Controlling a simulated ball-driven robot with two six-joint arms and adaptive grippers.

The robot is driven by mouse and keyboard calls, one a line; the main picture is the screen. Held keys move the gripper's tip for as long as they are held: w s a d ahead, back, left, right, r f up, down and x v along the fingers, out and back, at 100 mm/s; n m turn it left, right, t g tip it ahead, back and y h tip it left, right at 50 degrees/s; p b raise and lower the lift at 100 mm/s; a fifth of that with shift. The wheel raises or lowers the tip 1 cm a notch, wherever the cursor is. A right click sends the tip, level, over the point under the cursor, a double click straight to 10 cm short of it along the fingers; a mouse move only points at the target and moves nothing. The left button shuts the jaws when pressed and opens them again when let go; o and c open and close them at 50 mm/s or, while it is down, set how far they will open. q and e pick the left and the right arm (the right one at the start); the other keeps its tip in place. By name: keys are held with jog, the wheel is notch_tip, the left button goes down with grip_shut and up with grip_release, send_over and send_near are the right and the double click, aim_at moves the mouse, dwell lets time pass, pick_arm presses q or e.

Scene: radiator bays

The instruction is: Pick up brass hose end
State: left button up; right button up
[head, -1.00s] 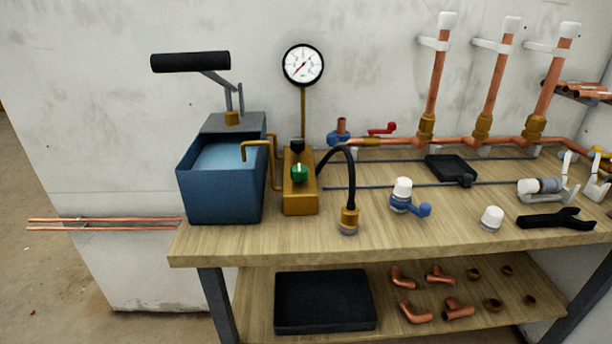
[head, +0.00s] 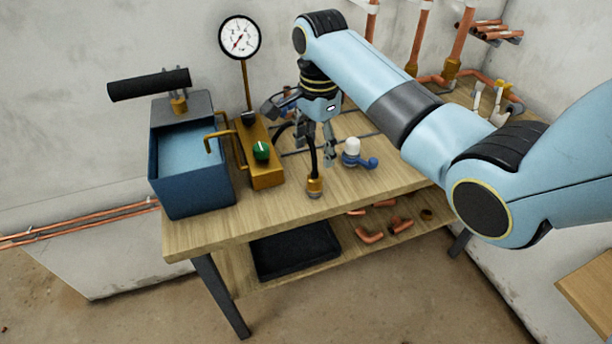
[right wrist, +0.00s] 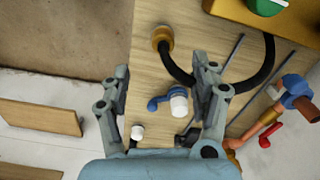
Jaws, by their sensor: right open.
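The brass hose end (head: 315,187) stands on the bench near its front edge, at the end of a black hose (head: 312,152) that arcs from the brass pump block (head: 262,165). My right gripper (head: 320,150) points down above the bench, behind and above the hose end. In the right wrist view its two fingers (right wrist: 160,75) are spread with nothing held between them. My left gripper is in neither view.
A blue valve with a white cap (head: 354,150) stands just right of the hose. A blue water tank (head: 190,165) with a black-handled lever is at the left. A pressure gauge (head: 239,37) rises behind. The lower shelf holds a black tray (head: 295,250) and copper fittings (head: 370,236).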

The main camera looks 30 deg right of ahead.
aim_at(315, 176)
notch_tip(315, 176, down, 4)
jog(key=shift+s+d+f, duration=0.15)
jog(key=shift+f, duration=0.6)
jog(key=f, duration=0.4)
jog(key=shift+w+f+b, duration=0.2)
jog(key=shift+w+b, duration=0.1)
jog(key=shift+w, duration=0.1)
jog(key=shift+c, duration=0.4)
jog(key=c, duration=0.9)
